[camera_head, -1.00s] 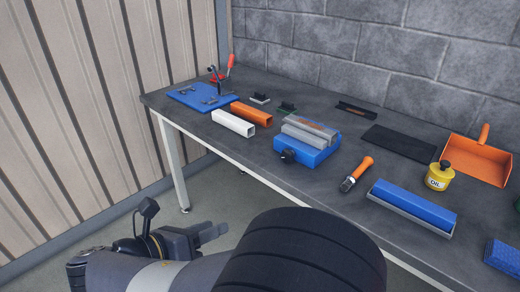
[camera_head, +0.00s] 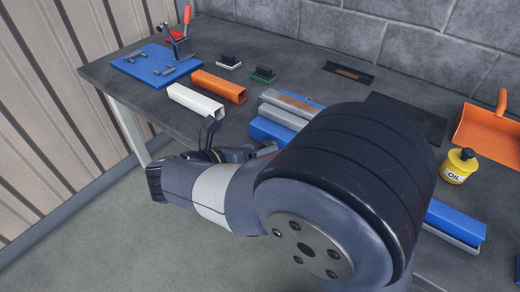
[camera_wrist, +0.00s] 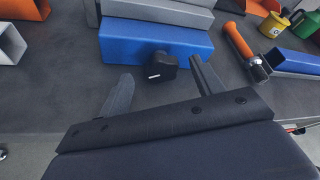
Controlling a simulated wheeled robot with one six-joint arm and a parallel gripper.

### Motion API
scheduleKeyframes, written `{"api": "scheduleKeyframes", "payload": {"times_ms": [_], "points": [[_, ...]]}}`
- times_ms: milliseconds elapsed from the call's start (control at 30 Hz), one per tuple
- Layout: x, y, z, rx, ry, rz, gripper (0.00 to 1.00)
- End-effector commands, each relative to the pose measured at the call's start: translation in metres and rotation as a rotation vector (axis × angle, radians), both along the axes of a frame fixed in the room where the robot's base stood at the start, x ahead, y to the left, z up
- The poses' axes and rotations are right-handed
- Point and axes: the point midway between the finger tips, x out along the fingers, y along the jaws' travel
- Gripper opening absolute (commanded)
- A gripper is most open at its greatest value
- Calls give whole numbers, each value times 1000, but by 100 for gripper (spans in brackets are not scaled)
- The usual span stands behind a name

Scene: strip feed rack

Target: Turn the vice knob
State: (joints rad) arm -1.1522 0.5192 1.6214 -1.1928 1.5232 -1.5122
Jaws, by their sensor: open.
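The vice has a blue body (camera_head: 268,130) and grey jaws (camera_head: 282,115); my arm covers its right part in the head view. The blue body (camera_wrist: 130,45) is also in the upper middle of the wrist view. Its black knob (camera_wrist: 160,66), with a white mark, sticks out of the front face; the head view does not show the knob. My gripper (camera_wrist: 160,80) is open and empty, one finger on each side of the knob in the wrist view. The fingers look apart from the knob, and how far they reach along it is unclear.
White (camera_head: 196,102) and orange (camera_head: 219,86) square tubes lie left of the vice. In the wrist view, an orange-handled tool (camera_wrist: 238,42) lies right of it. A yellow oil can (camera_head: 458,166) and orange dustpan (camera_head: 486,132) stand farther right. Bare bench lies before the vice.

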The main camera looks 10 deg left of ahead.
Motion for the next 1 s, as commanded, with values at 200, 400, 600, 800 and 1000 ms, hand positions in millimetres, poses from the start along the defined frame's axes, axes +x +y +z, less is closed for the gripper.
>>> {"api": "scheduleKeyframes", "payload": {"times_ms": [200,400,600,800,1000], "points": [[12,-9,-6,0,1,0,63],[13,-9,-6,-1,1,0,63],[13,-9,-6,-1,1,0,52],[13,-9,-6,0,0,0,36],[13,-9,-6,-1,1,0,20]]}}
